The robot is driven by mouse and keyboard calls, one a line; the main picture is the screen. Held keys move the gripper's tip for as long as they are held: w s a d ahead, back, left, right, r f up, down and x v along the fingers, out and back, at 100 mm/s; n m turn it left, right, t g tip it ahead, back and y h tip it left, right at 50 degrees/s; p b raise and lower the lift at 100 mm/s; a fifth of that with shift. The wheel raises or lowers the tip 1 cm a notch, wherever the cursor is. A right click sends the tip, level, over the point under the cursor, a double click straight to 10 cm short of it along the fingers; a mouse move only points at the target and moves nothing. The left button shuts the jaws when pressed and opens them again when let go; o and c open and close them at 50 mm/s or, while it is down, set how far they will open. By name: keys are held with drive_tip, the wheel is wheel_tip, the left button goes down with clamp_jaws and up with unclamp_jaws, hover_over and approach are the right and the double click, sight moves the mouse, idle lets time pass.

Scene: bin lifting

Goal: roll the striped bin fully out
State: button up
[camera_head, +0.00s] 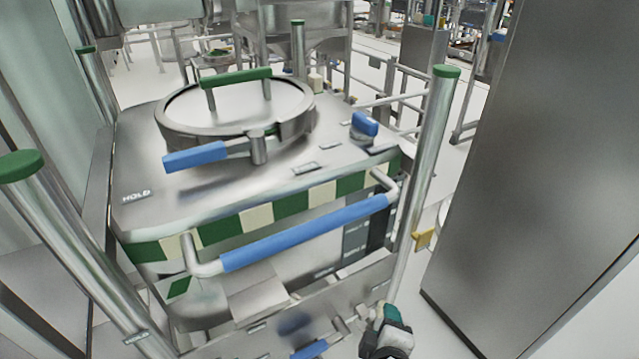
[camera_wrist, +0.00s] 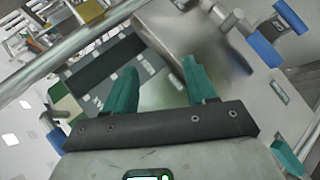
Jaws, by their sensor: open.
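The striped bin (camera_head: 290,205) is a large steel box with a green and cream striped band, standing between steel posts. A blue bar handle (camera_head: 305,233) runs across its front, and a round lid with a green grip (camera_head: 236,77) tops it. My gripper (camera_head: 391,325) is low at the bin's front right corner, below the blue handle and apart from it. In the wrist view, the teal fingers of my gripper (camera_wrist: 160,68) are open and empty in front of a steel face with a dark panel (camera_wrist: 105,62). Part of the striped band (camera_wrist: 66,108) shows at the left.
Green-capped posts (camera_head: 432,140) flank the bin, with a yellow block (camera_head: 424,238) on the right one. A tall steel cabinet (camera_head: 545,180) stands close on the right. A narrow strip of pale floor (camera_head: 430,325) is clear between them. A lower blue handle (camera_head: 310,349) shows below.

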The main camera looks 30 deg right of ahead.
drive_tip(key=w+a+r+n+t+p, duration=0.2)
drive_tip(key=r+p, duration=0.1)
drive_tip(key=r, duration=0.3)
drive_tip(key=w+a+r+n+t+p, duration=0.1)
drive_tip(key=a+r+n+p, duration=0.2)
drive_tip(key=r, duration=0.4)
drive_tip(key=n+t+p, duration=0.2)
drive_tip(key=t+p, duration=0.1)
drive_tip(key=p, duration=0.3)
approach(318, 221)
drive_tip(key=d+f, duration=0.1)
drive_tip(key=shift+y, duration=0.4)
drive_tip(key=p+x, duration=0.1)
drive_tip(key=x, duration=1)
drive_tip(key=shift+w+f, duration=0.15)
drive_tip(key=shift+w, duration=0.1)
drive_tip(key=shift+c, duration=0.3)
clamp_jaws()
